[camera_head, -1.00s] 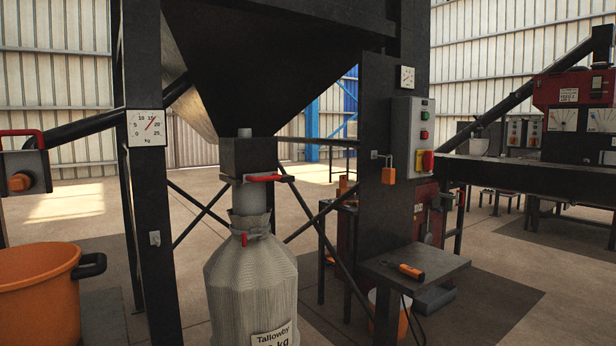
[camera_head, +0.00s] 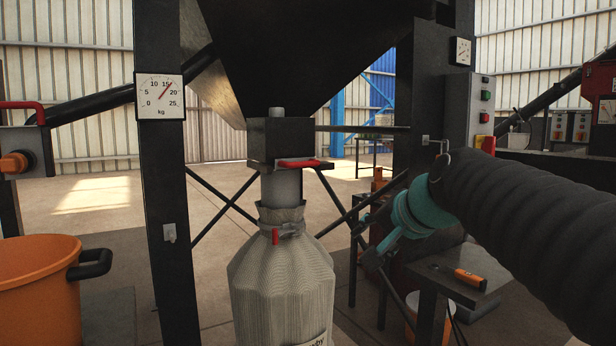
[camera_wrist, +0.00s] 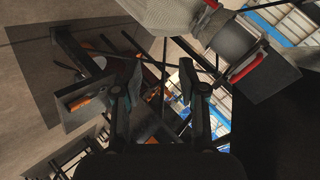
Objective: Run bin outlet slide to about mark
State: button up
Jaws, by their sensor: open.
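The bin outlet (camera_head: 281,138) is a dark box under the black hopper (camera_head: 300,50). A pale woven sack (camera_head: 283,285) hangs clamped on the spout below. The kg dial (camera_head: 160,96) on the left post has its needle between 15 and 20. My gripper (camera_wrist: 158,88) is open and empty, apart from the handle. In the head view, its end (camera_head: 372,250) is low and right of the handle. I cannot make out a mark on the slide.
An orange tub (camera_head: 35,285) stands at left. A small table (camera_head: 445,275) with an orange-handled tool (camera_head: 470,278) is below my arm. A control box (camera_head: 470,105) is on the right post. Thin braces cross behind the sack.

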aim_at(305, 164)
jog(key=w+a+r+m+t+y+b, duration=0.2)
jog(key=w+a+r, duration=0.1)
jog(key=w+r, duration=0.4)
jog(key=w+a+r+m+t+y+b, duration=0.1)
jog(key=w+a+r+m+y, duration=0.15)
jog(key=w+r, duration=0.45)
jog(key=x, duration=0.5)
jog(key=f+p+x, duration=0.1)
jog(key=x, duration=0.9)
jog(key=shift+w+d+f+p, duration=0.1)
jog(key=shift+w+f+p, duration=0.2)
jog(key=shift+f, duration=0.1)
grip_shut()
